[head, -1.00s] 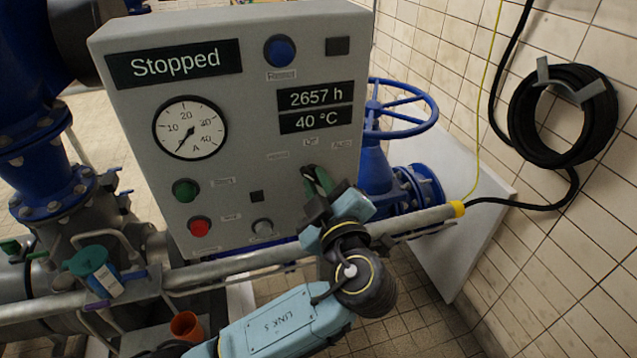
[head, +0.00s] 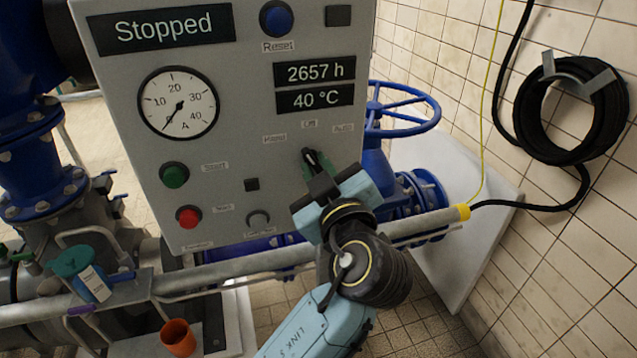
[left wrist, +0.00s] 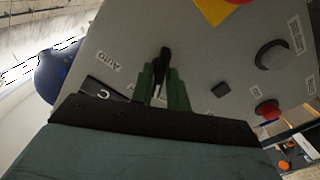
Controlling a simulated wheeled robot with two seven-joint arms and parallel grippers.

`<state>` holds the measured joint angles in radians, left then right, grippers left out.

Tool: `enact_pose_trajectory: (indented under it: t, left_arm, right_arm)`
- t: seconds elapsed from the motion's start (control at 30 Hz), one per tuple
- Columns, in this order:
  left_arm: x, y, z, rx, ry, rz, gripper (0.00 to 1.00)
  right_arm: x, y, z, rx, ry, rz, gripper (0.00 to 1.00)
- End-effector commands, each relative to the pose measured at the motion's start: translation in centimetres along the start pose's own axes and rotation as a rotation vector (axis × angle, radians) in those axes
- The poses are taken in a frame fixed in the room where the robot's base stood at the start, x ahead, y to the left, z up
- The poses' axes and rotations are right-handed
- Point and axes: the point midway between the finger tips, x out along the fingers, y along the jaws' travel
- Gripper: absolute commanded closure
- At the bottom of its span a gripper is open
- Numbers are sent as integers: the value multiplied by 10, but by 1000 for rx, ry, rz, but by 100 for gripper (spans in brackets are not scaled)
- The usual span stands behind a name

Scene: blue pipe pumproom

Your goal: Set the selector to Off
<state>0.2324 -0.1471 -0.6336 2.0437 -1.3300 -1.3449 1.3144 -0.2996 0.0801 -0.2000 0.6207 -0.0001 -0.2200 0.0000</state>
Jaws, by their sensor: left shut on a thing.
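The selector (head: 311,156) is a black knob on the grey control panel (head: 240,120), below the labels Hand, Off and Auto. Its top points up, slightly left, roughly toward the Off label (head: 309,123). My left gripper (head: 316,163) is at the knob from below, its green fingers shut on it and partly hiding it. In the left wrist view the black selector knob (left wrist: 162,68) stands between the green fingers, with the Auto label (left wrist: 103,60) beside it. The display (head: 165,27) reads Stopped. My right gripper is not in view.
Green (head: 174,174) and red (head: 188,217) buttons and a small knob (head: 258,219) sit left of my gripper. A pipe rail (head: 250,266) runs below the panel. A blue handwheel (head: 404,108) stands right of it. A hose coil (head: 571,108) hangs on the tiled wall.

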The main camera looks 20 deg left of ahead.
Motion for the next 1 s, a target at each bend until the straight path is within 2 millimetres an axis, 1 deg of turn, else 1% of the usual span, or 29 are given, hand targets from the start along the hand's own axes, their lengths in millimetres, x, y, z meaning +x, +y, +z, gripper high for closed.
enact_pose_trajectory:
  t: [0.03,0.2,0.5,0.7,1.0]
  left_arm:
    - [0,-2,2,36,-4,-4,100]
    - [0,-1,0,188,-5,-5,100]
    - [0,0,0,395,-3,-2,100]
    - [0,0,0,474,-4,-2,100]
    - [0,0,0,515,-2,-1,100]
  right_arm:
    - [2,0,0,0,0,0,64]
    - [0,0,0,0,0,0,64]
    - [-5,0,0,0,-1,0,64]
    - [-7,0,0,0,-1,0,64]
    - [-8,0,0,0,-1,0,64]
